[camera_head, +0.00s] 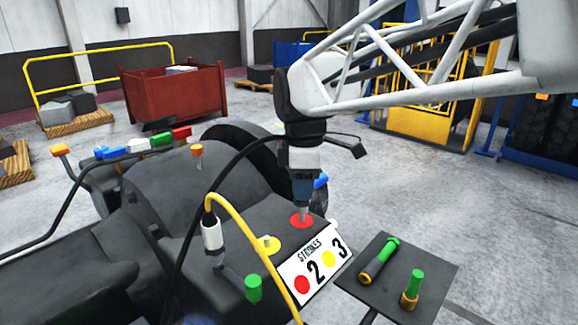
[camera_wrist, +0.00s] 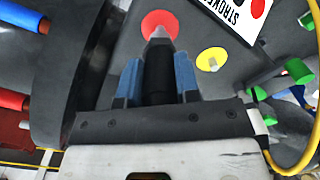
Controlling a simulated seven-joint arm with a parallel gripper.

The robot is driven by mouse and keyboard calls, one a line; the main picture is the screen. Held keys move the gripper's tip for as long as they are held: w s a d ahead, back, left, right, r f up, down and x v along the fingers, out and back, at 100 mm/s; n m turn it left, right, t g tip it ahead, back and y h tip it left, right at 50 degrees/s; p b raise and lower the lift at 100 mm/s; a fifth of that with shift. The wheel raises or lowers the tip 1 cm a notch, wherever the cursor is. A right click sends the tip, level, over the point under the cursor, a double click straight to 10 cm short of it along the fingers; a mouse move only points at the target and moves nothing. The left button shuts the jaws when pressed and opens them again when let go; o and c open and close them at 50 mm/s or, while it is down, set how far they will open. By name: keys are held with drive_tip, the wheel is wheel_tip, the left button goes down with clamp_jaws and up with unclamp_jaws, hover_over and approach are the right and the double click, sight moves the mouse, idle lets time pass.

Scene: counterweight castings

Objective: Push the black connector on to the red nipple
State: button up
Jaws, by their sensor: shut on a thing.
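My gripper (camera_head: 303,188) is shut on a black cylindrical tool with a grey conical tip. In the wrist view the blue fingers of my gripper (camera_wrist: 157,82) stand on either side of the black tool (camera_wrist: 158,72). Its tip points down over a round red disc (camera_head: 295,222) on the dark casting; the disc also shows in the wrist view (camera_wrist: 153,18). I cannot tell whether tip and disc touch. A grey-white connector with a black top (camera_head: 212,236) on a yellow cable stands left of it. I cannot make out a red nipple for certain.
A dark side plate (camera_head: 432,270) carries a green-ended black cylinder (camera_head: 378,262) and a green-topped brass piece (camera_head: 411,290). A green-capped post (camera_head: 253,288) stands in front.

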drive_tip(key=shift+f, duration=1.25)
drive_tip(key=o, duration=0.9)
drive_tip(key=shift+r, duration=0.1)
drive_tip(key=shift+r, duration=3.8)
drive_tip(key=shift+d, duration=0.1)
drive_tip(key=s+d+f+m+t, duration=0.1)
drive_tip(key=s+d+f+m, duration=0.3)
drive_tip(key=s+m, duration=0.2)
drive_tip(key=s+d+f+m, duration=0.4)
drive_tip(key=s+f+m, duration=0.1)
drive_tip(key=s, duration=0.1)
drive_tip(key=s+d+f+m+t, duration=0.1)
drive_tip(key=s+d+f+m, duration=0.3)
drive_tip(key=s+d+m, duration=0.1)
drive_tip(key=shift+s+f+m+t, duration=0.3)
drive_tip(key=shift+s+m, duration=0.5)
drive_tip(key=shift+s, duration=0.05)
